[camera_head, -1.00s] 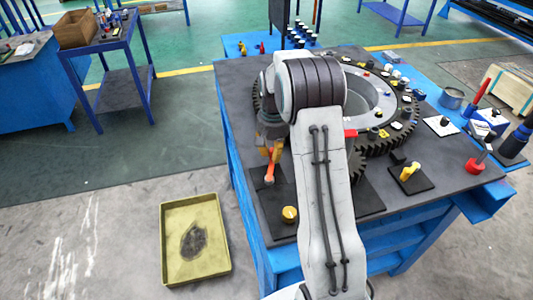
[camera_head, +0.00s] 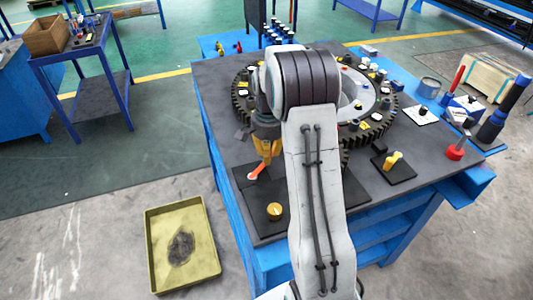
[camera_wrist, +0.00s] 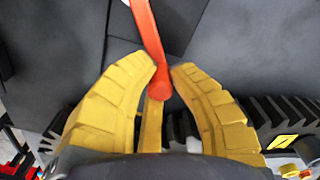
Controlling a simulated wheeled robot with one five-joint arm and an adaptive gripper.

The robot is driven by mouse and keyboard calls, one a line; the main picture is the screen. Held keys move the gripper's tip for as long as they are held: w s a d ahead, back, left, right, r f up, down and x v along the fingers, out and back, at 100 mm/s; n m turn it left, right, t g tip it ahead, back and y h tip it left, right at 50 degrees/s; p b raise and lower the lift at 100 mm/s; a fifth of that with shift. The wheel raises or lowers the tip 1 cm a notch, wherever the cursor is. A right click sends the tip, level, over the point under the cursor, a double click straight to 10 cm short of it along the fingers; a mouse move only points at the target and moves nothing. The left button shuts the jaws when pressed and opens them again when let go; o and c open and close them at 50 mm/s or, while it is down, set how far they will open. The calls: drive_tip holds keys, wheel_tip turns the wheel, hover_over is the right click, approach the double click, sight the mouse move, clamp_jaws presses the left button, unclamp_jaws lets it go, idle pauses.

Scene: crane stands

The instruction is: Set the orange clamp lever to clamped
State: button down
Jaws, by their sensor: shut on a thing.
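The orange clamp lever (camera_head: 257,171) sits on a dark plate at the near left of the table, slanting up to the right towards my gripper. My gripper (camera_head: 266,155) has yellow fingers and hangs over this plate, at the lever's upper end. In the wrist view, the lever (camera_wrist: 148,35) comes down from the top edge, and its rounded end lies between the two fingertips of my gripper (camera_wrist: 162,78). The fingers are shut on that end. A yellow strip shows below it between the fingers. The lever's mount is not clearly visible.
A yellow knob (camera_head: 275,211) stands on the plate near the lever. A large dark gear ring (camera_head: 243,105) lies behind my arm, partly hidden. A yellow lever (camera_head: 392,160) on another plate is to the right. A yellow tray (camera_head: 151,243) lies on the floor.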

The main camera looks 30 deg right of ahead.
drive_tip(key=shift+s+f, duration=0.1)
drive_tip(key=shift+f, duration=0.05)
drive_tip(key=c, duration=1.1)
unclamp_jaws()
drive_tip(key=shift+r, duration=0.2)
wheel_tip(320, 180, up, 12)
drive_tip(key=shift+f, duration=0.1)
